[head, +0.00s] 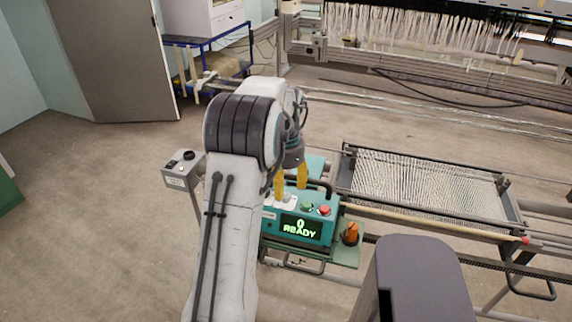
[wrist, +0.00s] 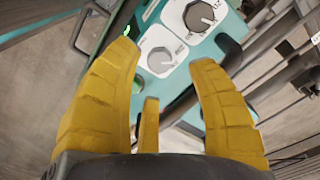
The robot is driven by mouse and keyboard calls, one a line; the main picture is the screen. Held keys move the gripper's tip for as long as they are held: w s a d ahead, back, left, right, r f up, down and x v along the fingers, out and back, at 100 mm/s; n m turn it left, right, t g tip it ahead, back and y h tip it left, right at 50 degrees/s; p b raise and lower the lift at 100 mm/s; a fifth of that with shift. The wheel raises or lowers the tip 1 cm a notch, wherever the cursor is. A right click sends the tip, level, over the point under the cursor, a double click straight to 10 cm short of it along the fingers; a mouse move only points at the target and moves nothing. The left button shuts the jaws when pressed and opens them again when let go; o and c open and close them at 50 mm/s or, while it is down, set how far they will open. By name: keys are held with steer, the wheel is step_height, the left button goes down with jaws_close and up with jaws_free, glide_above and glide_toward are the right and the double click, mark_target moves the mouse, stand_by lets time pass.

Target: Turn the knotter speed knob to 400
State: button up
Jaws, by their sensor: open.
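The teal knotter box (head: 272,226) stands right of my arm in the head view, with a lit display (head: 300,228) reading "0 READY". In the wrist view its top carries two grey knobs on white scale plates: a larger knob (wrist: 201,16) at the top and a smaller knob (wrist: 160,58) below left. The scale print is too small to read, so I cannot tell which one sets speed. My gripper (head: 291,184) is open above the box. In the wrist view its yellow fingers (wrist: 165,62) frame the smaller knob, with nothing held between them.
Green and red buttons (head: 325,210) sit on the box top, near a dark handle (head: 322,186). An orange part (head: 350,233) stands at its right. A warp frame (head: 425,187) lies to the right, and a grey control post (head: 183,168) stands left. Open floor lies left.

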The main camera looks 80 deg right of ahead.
mark_target(286, 195)
step_height(286, 195, up, 9)
steer(key=shift+f, duration=0.15)
steer(key=shift+c, duration=0.3)
